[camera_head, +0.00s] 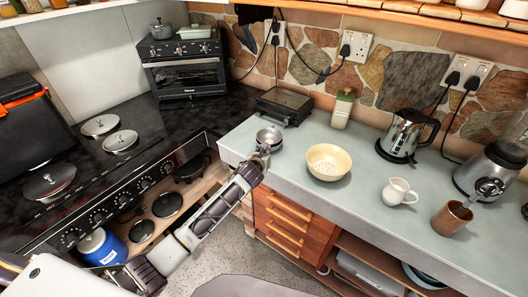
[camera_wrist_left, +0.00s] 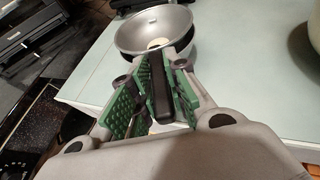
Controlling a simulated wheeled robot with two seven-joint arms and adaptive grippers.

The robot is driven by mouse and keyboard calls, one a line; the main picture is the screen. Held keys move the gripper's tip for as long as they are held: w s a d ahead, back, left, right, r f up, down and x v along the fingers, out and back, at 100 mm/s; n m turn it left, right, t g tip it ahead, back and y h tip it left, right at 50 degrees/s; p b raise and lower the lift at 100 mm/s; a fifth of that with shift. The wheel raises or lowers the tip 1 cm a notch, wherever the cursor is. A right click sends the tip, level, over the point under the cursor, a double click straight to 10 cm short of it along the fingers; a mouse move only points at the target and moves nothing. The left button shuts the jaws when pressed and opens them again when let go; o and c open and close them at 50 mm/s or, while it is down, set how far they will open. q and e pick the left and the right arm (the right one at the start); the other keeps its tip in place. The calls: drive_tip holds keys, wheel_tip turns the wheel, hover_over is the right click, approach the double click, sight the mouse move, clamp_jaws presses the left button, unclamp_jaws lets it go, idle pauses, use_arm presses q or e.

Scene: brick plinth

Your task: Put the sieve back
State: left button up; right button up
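The sieve is a round metal bowl (camera_head: 269,136) with a dark handle, at the left end of the grey-green counter (camera_head: 372,160). In the left wrist view its bowl (camera_wrist_left: 150,28) lies just beyond my fingertips. My left gripper (camera_head: 262,156) reaches in from the lower left. In the left wrist view the green-padded fingers of my left gripper (camera_wrist_left: 158,56) close around the dark handle. I cannot tell whether the bowl touches the counter. My right gripper is not in view.
A cream bowl (camera_head: 328,162) with a speckled inside stands right of the sieve. A dark press-like appliance (camera_head: 285,104) is behind it. A white jug (camera_head: 398,192), brown cup (camera_head: 452,217), kettle (camera_head: 405,135) and blender (camera_head: 490,170) stand further right. The stove (camera_head: 90,160) is left.

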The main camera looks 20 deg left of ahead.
use_arm(q)
drive_tip(key=o, duration=0.3)
drive_tip(key=shift+r, duration=0.15)
drive_tip(key=shift+d+r, duration=0.1)
drive_tip(key=shift+r, duration=0.35)
drive_tip(key=shift+v, duration=6.05)
drive_tip(key=shift+f, duration=0.1)
